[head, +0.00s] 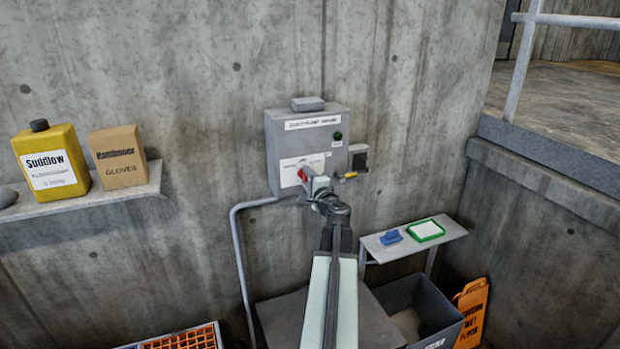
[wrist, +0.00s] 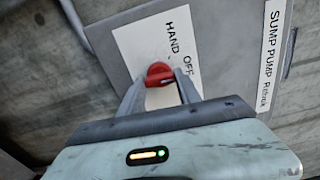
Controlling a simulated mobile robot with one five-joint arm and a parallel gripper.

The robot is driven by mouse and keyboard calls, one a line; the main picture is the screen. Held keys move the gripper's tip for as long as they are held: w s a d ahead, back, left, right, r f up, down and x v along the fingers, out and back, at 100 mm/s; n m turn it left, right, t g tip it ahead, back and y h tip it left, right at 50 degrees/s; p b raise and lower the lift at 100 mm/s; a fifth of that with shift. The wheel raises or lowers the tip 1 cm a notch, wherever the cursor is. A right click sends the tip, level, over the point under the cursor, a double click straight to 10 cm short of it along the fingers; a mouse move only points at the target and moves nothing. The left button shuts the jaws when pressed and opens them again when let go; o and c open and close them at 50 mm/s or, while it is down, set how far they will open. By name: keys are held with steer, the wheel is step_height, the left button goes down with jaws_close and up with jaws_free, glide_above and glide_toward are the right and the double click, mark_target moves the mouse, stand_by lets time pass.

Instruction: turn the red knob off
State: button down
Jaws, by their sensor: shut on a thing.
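The red knob (head: 302,175) is on the lower front of a grey control box (head: 283,139) on the concrete wall. In the wrist view the red knob (wrist: 159,73) sits on a white label (wrist: 140,45) reading HAND and OFF. My gripper (head: 309,180) reaches up to the box, and in the wrist view its two fingers (wrist: 160,82) are shut on the knob, one on each side. The knob's far side shows; its lower part is between the fingers. I cannot tell clearly which position its pointer marks.
A dark green button (head: 338,136) is on the box, and a small unit with a yellow handle (head: 348,175) is at its right. A shelf (head: 90,203) at left holds a yellow jug (head: 52,165) and a gloves carton (head: 118,158). A conduit (head: 239,255) runs below the box.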

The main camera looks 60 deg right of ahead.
steer(key=shift+a+f+n, duration=0.1)
steer(key=shift+n, duration=0.3)
steer(key=c, duration=0.8)
jaws_free()
steer(key=shift+c, duration=0.2)
steer(key=v, duration=0.7)
steer(key=shift+s+a, duration=0.25)
